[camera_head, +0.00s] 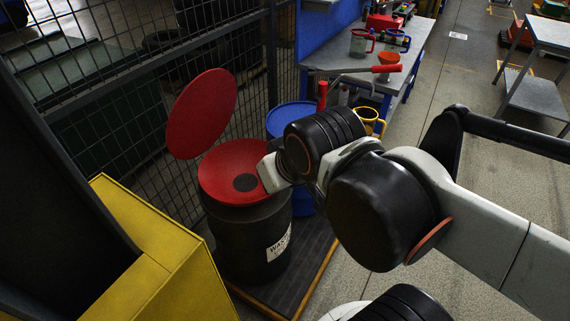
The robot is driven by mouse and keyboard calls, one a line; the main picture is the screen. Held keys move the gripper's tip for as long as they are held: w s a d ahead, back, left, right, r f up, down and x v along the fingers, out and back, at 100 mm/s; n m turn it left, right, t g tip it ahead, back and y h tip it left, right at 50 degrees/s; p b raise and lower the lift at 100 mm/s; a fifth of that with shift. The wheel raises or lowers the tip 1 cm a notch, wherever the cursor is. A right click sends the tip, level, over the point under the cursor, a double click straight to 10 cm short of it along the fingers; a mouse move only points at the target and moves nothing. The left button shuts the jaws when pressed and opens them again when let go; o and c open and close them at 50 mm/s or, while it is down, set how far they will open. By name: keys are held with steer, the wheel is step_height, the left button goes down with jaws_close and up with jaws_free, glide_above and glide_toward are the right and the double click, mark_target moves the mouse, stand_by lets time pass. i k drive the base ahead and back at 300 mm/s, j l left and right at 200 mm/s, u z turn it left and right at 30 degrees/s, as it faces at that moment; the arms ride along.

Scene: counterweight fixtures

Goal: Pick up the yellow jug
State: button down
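A yellow jug (368,114) shows just beyond my arm, near the front end of the grey workbench. Its rim and a handle on its right side are visible. My arm hides its lower part, so I cannot tell what it stands on. My arm reaches in from the right, with its wrist in front of the red-topped drum. The fingers of my gripper do not show, so I cannot tell whether they are open or hold anything.
A black drum (242,245) with a red funnel top and raised red lid stands left of my arm. A blue drum (290,113) is behind it. The workbench (335,53) bears tools and containers. A yellow cabinet (155,270) is at front left. Open floor lies right.

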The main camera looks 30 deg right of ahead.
mark_target(369, 116)
steer(key=z, duration=1.45)
steer(key=k+j, duration=0.1)
